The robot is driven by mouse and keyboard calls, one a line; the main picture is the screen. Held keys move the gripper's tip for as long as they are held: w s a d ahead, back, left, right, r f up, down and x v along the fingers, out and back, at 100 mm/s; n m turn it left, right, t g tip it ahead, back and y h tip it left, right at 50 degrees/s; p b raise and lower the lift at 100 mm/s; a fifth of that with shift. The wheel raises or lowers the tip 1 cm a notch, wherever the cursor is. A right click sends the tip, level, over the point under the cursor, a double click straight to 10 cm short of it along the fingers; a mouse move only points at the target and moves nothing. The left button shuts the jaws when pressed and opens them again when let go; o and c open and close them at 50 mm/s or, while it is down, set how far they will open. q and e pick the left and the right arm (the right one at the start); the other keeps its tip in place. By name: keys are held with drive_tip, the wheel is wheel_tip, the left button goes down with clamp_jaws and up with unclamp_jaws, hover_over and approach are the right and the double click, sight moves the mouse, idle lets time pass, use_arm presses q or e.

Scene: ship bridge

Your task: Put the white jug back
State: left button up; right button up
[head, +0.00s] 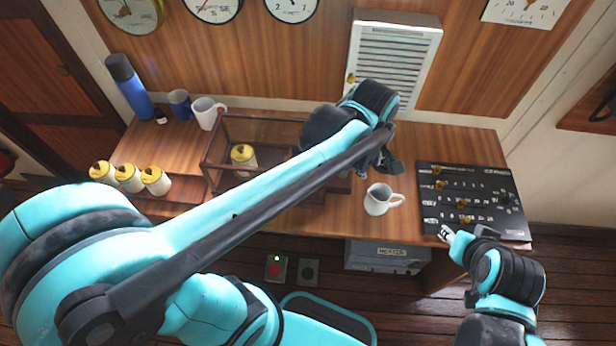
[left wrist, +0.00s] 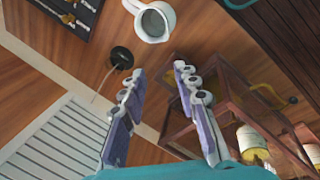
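A white jug (head: 380,199) stands upright on the wooden counter (head: 345,222), left of the black panel. It also shows at the top of the left wrist view (left wrist: 152,22). My left gripper (head: 385,165) is above the counter, just behind the jug in the head view. In the left wrist view its two fingers (left wrist: 161,72) are apart with nothing between them. The jug lies beyond the fingertips, apart from them. My right gripper (head: 446,234) is at the front edge of the black panel; its finger opening is too small to tell.
A glass-sided wooden case (head: 215,155) holds yellow-lidded jars (head: 243,157). Behind it stand a white mug (head: 206,112), a blue mug (head: 180,104) and a blue flask (head: 130,85). A black switch panel (head: 475,200) lies at right. A black round fitting (left wrist: 121,57) is beside the jug.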

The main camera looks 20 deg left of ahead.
use_arm(q)
drive_tip(key=s+a+m+t, duration=0.4)
drive_tip(key=s+a+m, duration=0.6)
drive_tip(key=a+m, duration=0.2)
drive_tip(key=shift+f+m+t+y, duration=0.15)
drive_tip(key=shift+m+t+y, duration=0.2)
drive_tip(key=shift+m, duration=0.25)
use_arm(e)
drive_tip(key=shift+d, duration=0.1)
drive_tip(key=shift+f, duration=0.1)
